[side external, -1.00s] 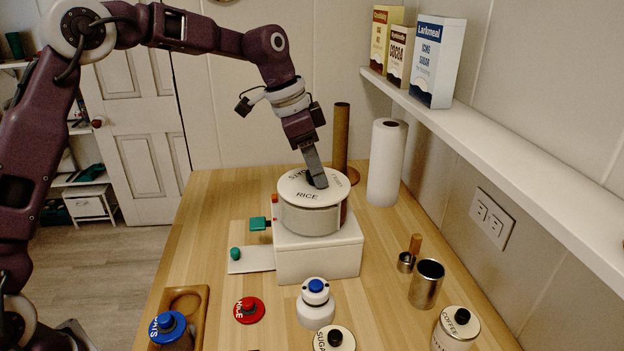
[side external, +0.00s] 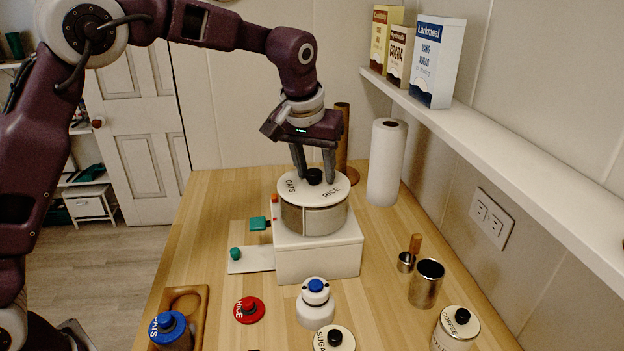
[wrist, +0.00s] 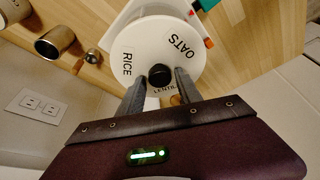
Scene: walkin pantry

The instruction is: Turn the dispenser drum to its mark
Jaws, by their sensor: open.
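The dispenser drum (side external: 312,219) is a round cylinder with a white lid, on a white base (side external: 318,262). Its lid reads OATS at the left and RICE at the front right; the wrist view also shows part of LENTIL. A black knob (wrist: 160,75) stands at the lid's centre. My gripper (side external: 314,178) is open, pointing down, with one finger on each side of the knob. In the wrist view small gaps show between fingers and knob. A red-orange piece (side external: 276,205) stands on the base beside the drum's left side, nearest the OATS label.
A teal piece (side external: 258,223) sticks out left of the base. A paper roll (side external: 386,162) and a brown tube (side external: 342,120) stand behind. Jars, a metal cup (side external: 426,283) and a white shaker (side external: 315,304) stand in front. A shelf (side external: 480,120) runs along the right wall.

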